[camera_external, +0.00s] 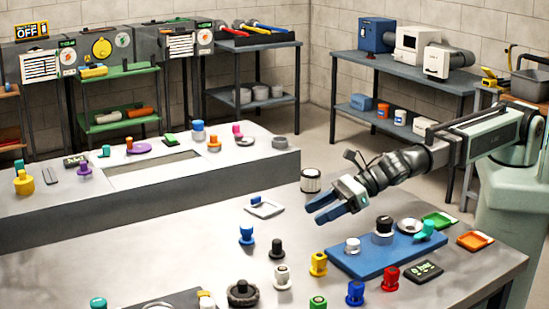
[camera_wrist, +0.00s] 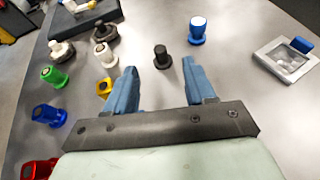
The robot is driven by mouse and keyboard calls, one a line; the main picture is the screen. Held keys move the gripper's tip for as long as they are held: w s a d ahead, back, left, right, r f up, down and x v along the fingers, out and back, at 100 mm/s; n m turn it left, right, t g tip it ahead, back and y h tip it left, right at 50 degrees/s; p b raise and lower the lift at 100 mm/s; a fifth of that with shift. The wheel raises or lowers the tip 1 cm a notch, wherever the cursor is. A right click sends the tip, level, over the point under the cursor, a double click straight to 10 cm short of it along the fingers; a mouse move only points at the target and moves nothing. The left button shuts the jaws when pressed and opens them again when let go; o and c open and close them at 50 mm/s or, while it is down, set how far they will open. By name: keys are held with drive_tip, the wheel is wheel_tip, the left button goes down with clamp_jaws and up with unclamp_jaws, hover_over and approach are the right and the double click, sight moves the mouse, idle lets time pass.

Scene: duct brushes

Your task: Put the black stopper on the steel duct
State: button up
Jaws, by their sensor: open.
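A black stopper (camera_external: 277,248) stands upright on the grey table, to the right of a blue one. In the wrist view the black stopper (camera_wrist: 162,56) appears beyond and between my fingertips, apart from them. My gripper (camera_external: 313,213) is open and empty above the table, up and to the right of the stopper in the outside view; its spread blue fingers (camera_wrist: 160,65) show in the wrist view. I cannot tell for certain which part is the steel duct. A round grey metal piece (camera_external: 410,226) sits on the blue board (camera_external: 352,262), beside a black-topped piece (camera_external: 384,226).
A blue stopper (camera_external: 247,235), a white one (camera_external: 282,277), a yellow one (camera_external: 318,264) and a dark knob (camera_external: 242,294) stand around the black stopper. A pale plate (camera_external: 264,209) with a blue part lies behind. Green and orange trays (camera_external: 475,240) lie at right.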

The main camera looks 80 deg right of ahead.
drive_tip(key=shift+w+f, duration=0.1)
drive_tip(key=shift+f, duration=0.75)
approach(270, 253)
drive_tip(key=w+a, duration=0.1)
drive_tip(key=w+a+r, duration=0.1)
drive_tip(key=w, duration=0.1)
drive_tip(key=shift+w+a, duration=0.1)
drive_tip(key=shift+w, duration=0.2)
drive_tip(key=shift+f+x, duration=0.15)
drive_tip(key=shift+x, duration=1.3)
drive_tip(key=shift+f+x, duration=0.15)
drive_tip(key=shift+x, duration=1.3)
drive_tip(key=shift+s, duration=0.2)
clamp_jaws()
